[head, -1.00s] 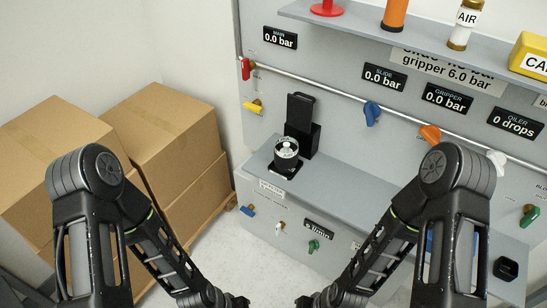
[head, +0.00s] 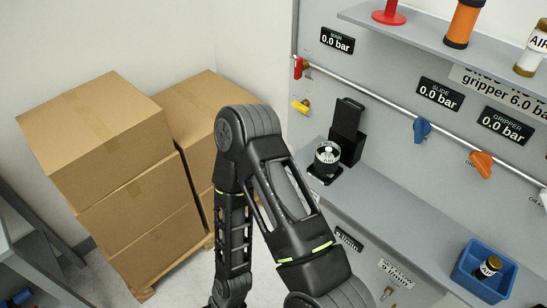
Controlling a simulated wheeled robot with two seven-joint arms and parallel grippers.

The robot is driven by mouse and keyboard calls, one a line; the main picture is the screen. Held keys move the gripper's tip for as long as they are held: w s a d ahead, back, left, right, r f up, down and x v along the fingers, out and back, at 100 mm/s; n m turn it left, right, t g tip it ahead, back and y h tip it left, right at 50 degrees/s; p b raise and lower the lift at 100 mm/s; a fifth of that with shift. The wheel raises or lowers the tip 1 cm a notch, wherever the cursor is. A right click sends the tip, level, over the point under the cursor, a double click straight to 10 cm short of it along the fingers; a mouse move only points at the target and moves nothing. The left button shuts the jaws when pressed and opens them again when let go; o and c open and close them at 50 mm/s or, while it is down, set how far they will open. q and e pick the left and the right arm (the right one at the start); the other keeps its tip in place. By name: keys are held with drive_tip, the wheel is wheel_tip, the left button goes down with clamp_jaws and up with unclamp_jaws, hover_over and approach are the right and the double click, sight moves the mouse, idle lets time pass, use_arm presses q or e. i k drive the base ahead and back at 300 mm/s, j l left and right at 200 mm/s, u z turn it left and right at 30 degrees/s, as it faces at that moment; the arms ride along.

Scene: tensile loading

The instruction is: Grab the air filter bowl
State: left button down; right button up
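A small bottle labelled AIR (head: 532,48) stands at the right end of the visible upper shelf, cut by the picture edge. A dark bottle with a pale label (head: 490,267) lies tilted in a blue bin (head: 470,284) on the lower ledge. I cannot tell which thing is the air filter bowl. One of my arms bends through the middle of the view, its elbow near the boxes and its forearm pointing down. Neither gripper shows, and no hand is near these bottles.
A black stand (head: 347,127) with a round labelled part (head: 327,157) sits on the ledge. An orange cylinder (head: 463,22) and a red part (head: 389,13) are on the shelf. Stacked cardboard boxes (head: 105,150) stand left. A pipe with valves crosses the grey panel.

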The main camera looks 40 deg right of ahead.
sight(325, 166)
drive_tip(key=k+l, duration=0.2)
drive_tip(key=l, duration=0.15)
drive_tip(key=k+l, duration=0.15)
drive_tip(key=l, duration=0.2)
drive_tip(key=k+l, duration=0.2)
drive_tip(key=l, duration=0.15)
drive_tip(key=k+l+u, duration=0.1)
drive_tip(key=l, duration=0.25)
drive_tip(key=k+l, duration=0.05)
drive_tip(key=k, duration=0.05)
